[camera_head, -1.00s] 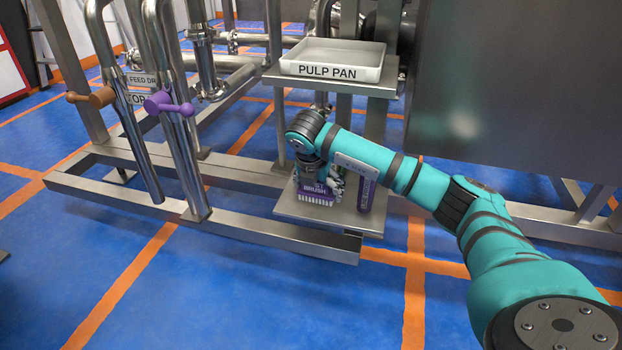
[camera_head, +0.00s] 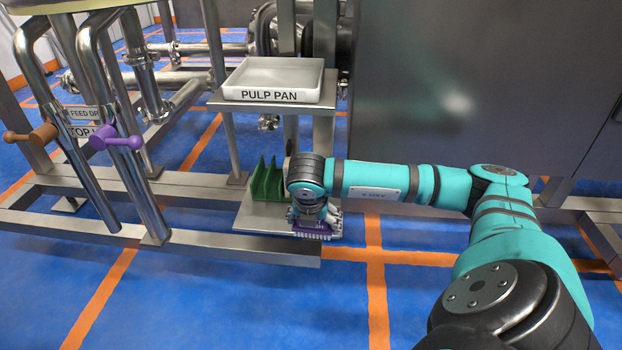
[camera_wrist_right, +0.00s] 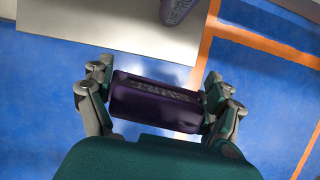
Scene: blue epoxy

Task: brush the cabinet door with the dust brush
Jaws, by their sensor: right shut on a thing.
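The dust brush is a purple block (camera_head: 312,231) with pale bristles along its lower edge. My right gripper (camera_head: 313,214) is shut on it, near the front edge of the low metal shelf. In the right wrist view the brush (camera_wrist_right: 155,99) sits between both fingers of the gripper (camera_wrist_right: 160,97), over blue floor beyond the shelf edge. A large grey metal cabinet front (camera_head: 470,90) fills the upper right of the head view. A dark upright seam shows near its right edge; I cannot tell which part is the door. My left gripper is not in view.
A green slotted rack (camera_head: 268,183) stands on the low shelf (camera_head: 258,222). A white pulp pan (camera_head: 275,78) sits on the shelf above. A purple cylinder (camera_wrist_right: 182,10) shows on the shelf. Pipes with a purple handle (camera_head: 117,138) stand left. The front floor is clear.

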